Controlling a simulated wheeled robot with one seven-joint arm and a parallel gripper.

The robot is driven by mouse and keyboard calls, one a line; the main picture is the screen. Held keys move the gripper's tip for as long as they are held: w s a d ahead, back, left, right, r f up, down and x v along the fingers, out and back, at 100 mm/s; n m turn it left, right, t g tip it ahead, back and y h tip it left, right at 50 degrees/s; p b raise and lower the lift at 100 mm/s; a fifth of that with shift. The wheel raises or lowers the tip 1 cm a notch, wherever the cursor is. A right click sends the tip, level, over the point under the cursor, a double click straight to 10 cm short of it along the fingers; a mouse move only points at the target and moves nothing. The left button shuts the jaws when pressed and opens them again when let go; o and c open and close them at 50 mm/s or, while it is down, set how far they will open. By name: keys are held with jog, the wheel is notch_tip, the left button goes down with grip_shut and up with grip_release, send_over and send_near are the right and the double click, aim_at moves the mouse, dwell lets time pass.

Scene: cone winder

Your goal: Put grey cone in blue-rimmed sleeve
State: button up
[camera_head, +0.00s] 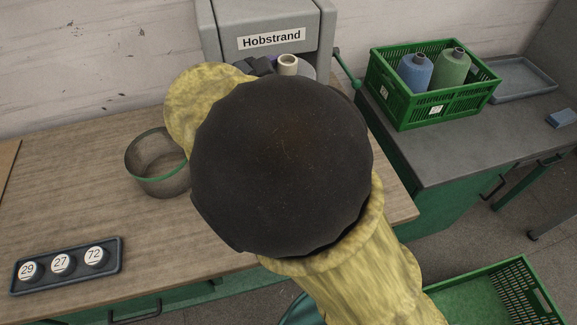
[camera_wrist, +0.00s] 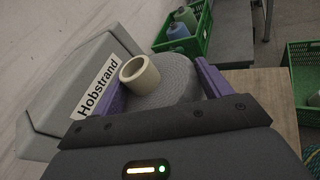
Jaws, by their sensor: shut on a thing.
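The grey cone (camera_wrist: 172,82) with a cream core tube sits between the purple fingers of my gripper (camera_wrist: 163,88) in the wrist view. My gripper is shut on it. In the head view the cream tube (camera_head: 288,64) and a bit of the grey cone (camera_head: 307,72) show beyond my arm, in front of the Hobstrand machine. I cannot tell whether the cone touches anything below. A mesh sleeve with a green rim (camera_head: 158,181) stands on the wooden table, left of my arm. I see no blue-rimmed sleeve; my arm hides much of the table.
The grey Hobstrand machine (camera_head: 268,20) stands at the back. A green crate (camera_head: 403,112) with a blue and a green cone is on the right counter, beside a grey tray (camera_head: 520,85). A dark tray (camera_head: 120,262) with numbered discs lies front left. The table's left middle is clear.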

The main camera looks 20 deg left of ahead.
jog(key=shift+w+r+h+p, duration=0.1)
jog(key=shift+r+h+p, duration=0.1)
jog(key=shift+h+p, duration=0.15)
dwell(0.3)
notch_tip(320, 180, down, 14)
jog(key=shift+p, duration=0.55)
jog(key=shift+f, duration=0.1)
jog(key=shift+f, duration=1.9)
jog(key=shift+f, duration=0.15)
jog(key=o, duration=2)
